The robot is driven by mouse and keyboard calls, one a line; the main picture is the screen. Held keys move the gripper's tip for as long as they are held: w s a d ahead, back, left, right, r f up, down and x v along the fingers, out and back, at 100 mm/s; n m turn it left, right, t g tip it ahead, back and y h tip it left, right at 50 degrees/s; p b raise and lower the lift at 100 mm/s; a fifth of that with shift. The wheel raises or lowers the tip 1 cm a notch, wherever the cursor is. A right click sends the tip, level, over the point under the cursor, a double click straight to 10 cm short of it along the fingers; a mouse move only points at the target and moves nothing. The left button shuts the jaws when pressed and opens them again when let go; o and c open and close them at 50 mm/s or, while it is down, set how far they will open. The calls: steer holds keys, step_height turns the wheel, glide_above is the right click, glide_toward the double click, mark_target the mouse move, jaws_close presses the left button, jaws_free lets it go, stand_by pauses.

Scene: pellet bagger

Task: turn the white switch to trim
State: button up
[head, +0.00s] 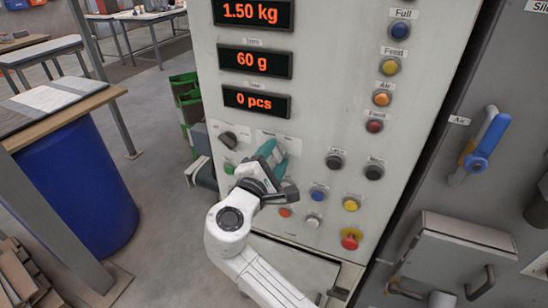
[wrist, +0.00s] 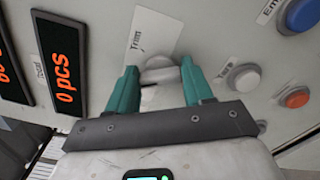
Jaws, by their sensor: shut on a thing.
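The white switch (wrist: 159,68) shows in the wrist view between the two teal fingers of my gripper (wrist: 158,80), just below a label (wrist: 152,36) on which "Trim" can be read. My gripper is shut on the switch. In the head view my gripper (head: 274,152) is against the grey control panel (head: 335,115), and its fingers hide the switch there. How far the knob is turned cannot be told.
A black knob (head: 229,139) sits left of my gripper. Several coloured buttons, among them a blue one (head: 319,192) and a red-and-yellow stop button (head: 351,238), lie right and below. Lit displays (head: 255,62) are above. A blue barrel (head: 75,190) stands at left.

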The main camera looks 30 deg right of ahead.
steer(key=c, duration=0.4)
steer(key=shift+f+m+b, duration=0.15)
steer(key=shift+m+b, duration=0.15)
steer(key=shift+b, duration=0.2)
steer(key=shift+f+m+b, duration=0.15)
steer(key=shift+m+b, duration=0.45)
steer(key=shift+b, duration=0.1)
steer(key=m+b, duration=0.3)
steer(key=shift+f+b, duration=0.15)
steer(key=shift+b, duration=0.25)
steer(key=m+b, duration=0.4)
steer(key=shift+m+b, duration=1.45)
steer(key=shift+m, duration=0.05)
